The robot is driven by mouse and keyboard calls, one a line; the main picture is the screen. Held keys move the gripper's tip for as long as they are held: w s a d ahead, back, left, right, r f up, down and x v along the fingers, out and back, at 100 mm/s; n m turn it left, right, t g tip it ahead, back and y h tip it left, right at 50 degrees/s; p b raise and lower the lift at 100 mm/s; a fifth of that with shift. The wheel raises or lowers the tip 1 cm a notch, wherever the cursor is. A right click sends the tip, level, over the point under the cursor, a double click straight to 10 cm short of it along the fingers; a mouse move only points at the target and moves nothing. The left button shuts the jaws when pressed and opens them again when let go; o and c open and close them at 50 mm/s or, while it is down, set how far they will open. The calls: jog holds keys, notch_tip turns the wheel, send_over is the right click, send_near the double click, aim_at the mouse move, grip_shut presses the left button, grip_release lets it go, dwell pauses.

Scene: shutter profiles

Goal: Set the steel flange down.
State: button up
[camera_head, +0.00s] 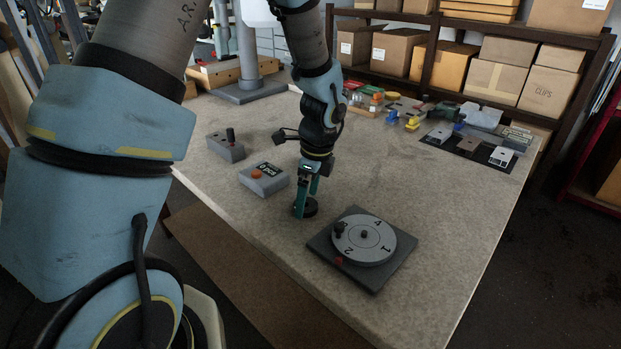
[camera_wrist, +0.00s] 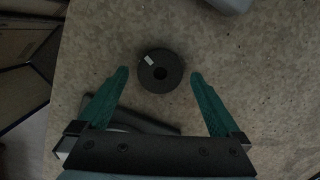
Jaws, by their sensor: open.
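The steel flange (camera_wrist: 160,71) is a dark round disc with a centre hole and a small pale label. In the wrist view it lies flat on the grey tabletop, just beyond and between my fingertips, with space on both sides. In the head view the flange (camera_head: 309,208) shows as a dark disc at the foot of my gripper (camera_head: 303,205), partly hidden by the teal fingers. My gripper (camera_wrist: 160,75) points down and is open, with neither finger touching the flange in the wrist view.
A grey plate with a numbered dial (camera_head: 364,240) stands right of my gripper. A grey box with an orange button (camera_head: 264,178) and a box with a black lever (camera_head: 226,146) stand to the left. A dark mat with plates (camera_head: 468,146) lies at the back right. The table's middle is clear.

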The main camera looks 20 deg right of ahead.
aim_at(314, 207)
notch_tip(314, 207, up, 11)
jog(key=s+d+b, duration=0.1)
jog(key=b, duration=0.1)
jog(key=s+a+f+n+h, duration=0.1)
jog(key=s+a+f+n, duration=0.1)
jog(key=a+n, duration=2.3)
jog(key=shift+a+h, duration=0.3)
jog(key=shift+a, duration=0.65)
